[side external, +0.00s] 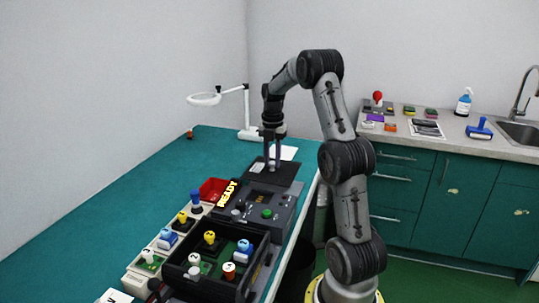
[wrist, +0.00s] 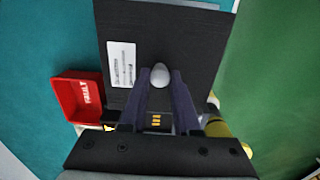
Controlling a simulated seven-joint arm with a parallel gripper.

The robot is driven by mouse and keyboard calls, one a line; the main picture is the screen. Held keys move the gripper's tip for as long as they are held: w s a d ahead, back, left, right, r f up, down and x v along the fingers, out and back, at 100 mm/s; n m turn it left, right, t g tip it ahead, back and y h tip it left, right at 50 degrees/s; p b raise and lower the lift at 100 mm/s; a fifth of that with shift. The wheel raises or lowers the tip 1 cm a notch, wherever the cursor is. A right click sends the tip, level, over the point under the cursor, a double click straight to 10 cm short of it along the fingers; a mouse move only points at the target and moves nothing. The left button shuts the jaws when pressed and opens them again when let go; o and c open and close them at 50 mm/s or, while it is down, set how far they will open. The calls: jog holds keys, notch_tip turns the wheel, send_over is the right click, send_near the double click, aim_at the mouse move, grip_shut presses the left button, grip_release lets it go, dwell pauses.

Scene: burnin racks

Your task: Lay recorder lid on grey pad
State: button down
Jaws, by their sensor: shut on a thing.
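The recorder lid is a flat black panel (side external: 286,172) with a white label, at the far end of the grey console. In the wrist view the lid (wrist: 190,50) fills the upper middle. My gripper (side external: 272,168) points down over it. In the wrist view my gripper (wrist: 160,78) has its fingertips closed on the lid's pale rounded knob (wrist: 160,76). The lid looks about level; I cannot tell whether it touches what is under it. I cannot make out a grey pad; the lid may hide it.
A red bin (side external: 212,189) stands left of the console (side external: 285,204). A black tray (side external: 175,270) with coloured-topped pegs is nearer the camera. A white magnifier lamp (side external: 248,133) and a white sheet (side external: 290,153) are behind. The teal table is clear at left.

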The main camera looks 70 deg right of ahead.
aim_at(272, 171)
jog(key=shift+f, duration=3.75)
jog(key=shift+f, duration=0.2)
jog(key=c, duration=0.6)
grip_release()
jog(key=shift+o, duration=0.2)
jog(key=shift+r, duration=0.1)
jog(key=shift+r, duration=3.4)
